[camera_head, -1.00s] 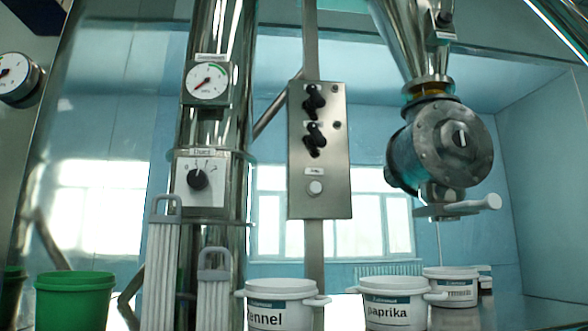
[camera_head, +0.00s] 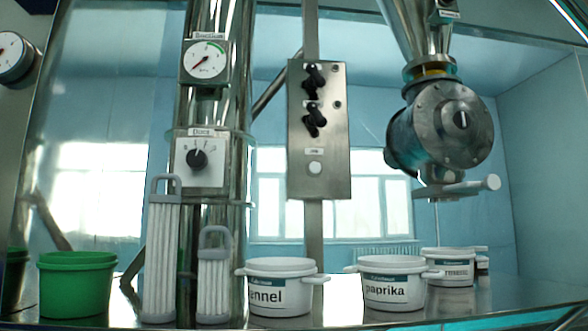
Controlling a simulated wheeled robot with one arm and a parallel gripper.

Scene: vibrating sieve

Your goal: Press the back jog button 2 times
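A grey metal control panel (camera_head: 336,150) hangs on a vertical post near the middle of the head view. It carries two black rotary switches, an upper one (camera_head: 314,77) and a lower one (camera_head: 314,119). Below them, under a small white label too blurred to read, is a round white push button (camera_head: 315,168). I cannot tell from the label whether this is the back jog button. Nothing touches the button or stands in front of it. My gripper is not in view.
Left of the panel, a steel column carries a gauge (camera_head: 205,61) and a black dial (camera_head: 197,159). A valve housing (camera_head: 449,124) hangs at right. Along the table stand a green tub (camera_head: 76,286), white ribbed filters (camera_head: 160,262), a fennel pot (camera_head: 281,290) and a paprika pot (camera_head: 391,285).

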